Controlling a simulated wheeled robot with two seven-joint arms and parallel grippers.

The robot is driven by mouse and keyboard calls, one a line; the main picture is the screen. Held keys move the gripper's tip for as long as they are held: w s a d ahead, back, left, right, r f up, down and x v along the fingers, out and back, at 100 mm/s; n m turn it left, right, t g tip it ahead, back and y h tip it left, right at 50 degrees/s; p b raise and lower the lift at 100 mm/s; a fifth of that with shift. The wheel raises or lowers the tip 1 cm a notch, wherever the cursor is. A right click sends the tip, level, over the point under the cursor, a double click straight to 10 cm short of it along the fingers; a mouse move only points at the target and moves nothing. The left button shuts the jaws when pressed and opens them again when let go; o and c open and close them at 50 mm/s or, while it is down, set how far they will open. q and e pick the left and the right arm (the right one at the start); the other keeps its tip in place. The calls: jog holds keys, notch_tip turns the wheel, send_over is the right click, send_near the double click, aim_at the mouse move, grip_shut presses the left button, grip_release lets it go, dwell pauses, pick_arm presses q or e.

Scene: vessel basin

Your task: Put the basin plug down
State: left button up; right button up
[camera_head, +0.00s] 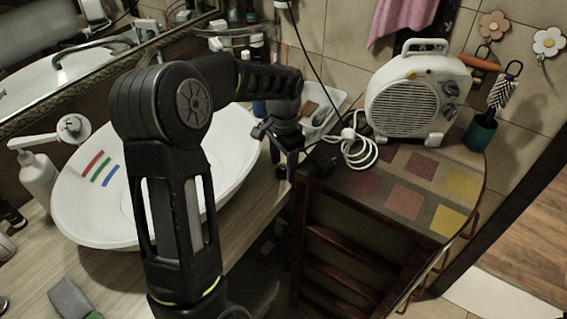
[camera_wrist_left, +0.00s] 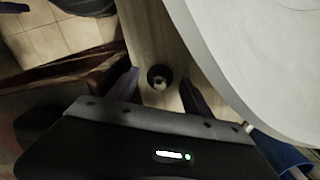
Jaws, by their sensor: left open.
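The basin plug (camera_wrist_left: 160,76), a small dark disc with a pale centre, appears to lie on the wooden counter (camera_wrist_left: 150,32) in the left wrist view. It sits between and just beyond my left gripper's fingers (camera_wrist_left: 159,92), which are spread apart and do not appear to touch it. In the head view my left gripper (camera_head: 283,164) points down beside the right side of the white basin (camera_head: 85,225); the plug cannot be made out there. The basin's rim (camera_wrist_left: 240,70) curves close by on the right in the wrist view. My right gripper is not in view.
A white fan heater (camera_head: 412,95) with a coiled white cable (camera_head: 358,150) stands on the tiled-top cabinet (camera_head: 405,200) at the right. A brush stands in a green cup (camera_head: 480,133). A soap bottle (camera_head: 38,178) is left of the basin. A blue item (camera_wrist_left: 275,150) is near the gripper.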

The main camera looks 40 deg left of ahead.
aim_at(284, 166)
pick_arm(q)
jog(key=shift+r, duration=0.55)
notch_tip(284, 166, up, 11)
jog(key=shift+r, duration=0.1)
dwell(0.4)
